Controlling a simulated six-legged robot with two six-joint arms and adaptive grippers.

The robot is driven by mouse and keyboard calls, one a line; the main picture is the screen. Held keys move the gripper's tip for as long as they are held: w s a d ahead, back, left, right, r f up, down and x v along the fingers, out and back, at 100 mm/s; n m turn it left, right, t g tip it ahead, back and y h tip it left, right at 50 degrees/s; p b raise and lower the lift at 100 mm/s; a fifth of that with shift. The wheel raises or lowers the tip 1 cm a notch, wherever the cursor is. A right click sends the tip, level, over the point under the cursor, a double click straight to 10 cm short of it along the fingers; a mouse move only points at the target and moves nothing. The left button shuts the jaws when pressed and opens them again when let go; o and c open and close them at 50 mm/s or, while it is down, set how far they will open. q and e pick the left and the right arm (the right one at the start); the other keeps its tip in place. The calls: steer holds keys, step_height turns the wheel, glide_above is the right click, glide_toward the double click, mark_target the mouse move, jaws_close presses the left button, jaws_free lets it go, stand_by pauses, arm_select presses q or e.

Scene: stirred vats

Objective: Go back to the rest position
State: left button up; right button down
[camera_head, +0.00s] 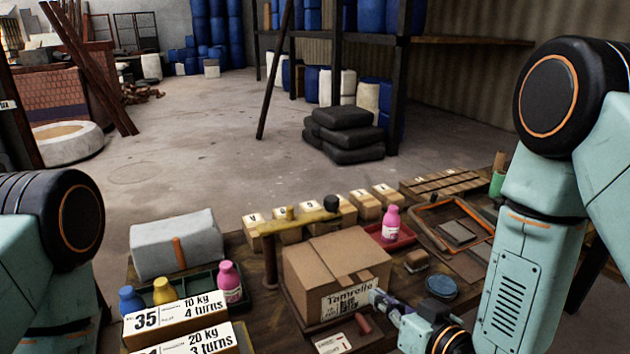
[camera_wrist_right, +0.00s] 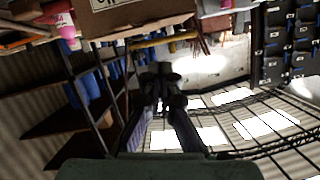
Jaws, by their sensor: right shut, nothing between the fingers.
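My right gripper (camera_head: 380,299) is low over the table, close to the right front corner of a cardboard box (camera_head: 335,267). I cannot tell whether it touches the box. In the right wrist view my right gripper (camera_wrist_right: 170,98) shows its dark fingers together with nothing between them. The box also shows at the top of that view (camera_wrist_right: 128,17). My left arm's dark joint is at the left edge of the head view; its gripper is out of the picture.
Black sacks (camera_head: 346,134) lie on the floor beyond. Open floor lies behind the table.

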steer(key=s+d+f+m+g+h+b, duration=0.1)
steer(key=s+d+f+g+h, duration=0.2)
steer(key=s+f, duration=0.4)
steer(key=s+d+f+g+h+b, duration=0.1)
steer(key=s+d+f+g, duration=0.1)
steer(key=s+f+g, duration=0.45)
steer(key=s+d+f+m+g+h+b, duration=0.1)
steer(key=s+d+f+g+b, duration=0.1)
steer(key=s+f, duration=1.1)
steer(key=s+g+b, duration=0.1)
steer(key=s+g, duration=0.1)
steer(key=s, duration=0.1)
steer(key=shift+s+d+h, duration=0.15)
steer(key=shift+d+h, duration=0.05)
steer(key=shift+h, duration=0.2)
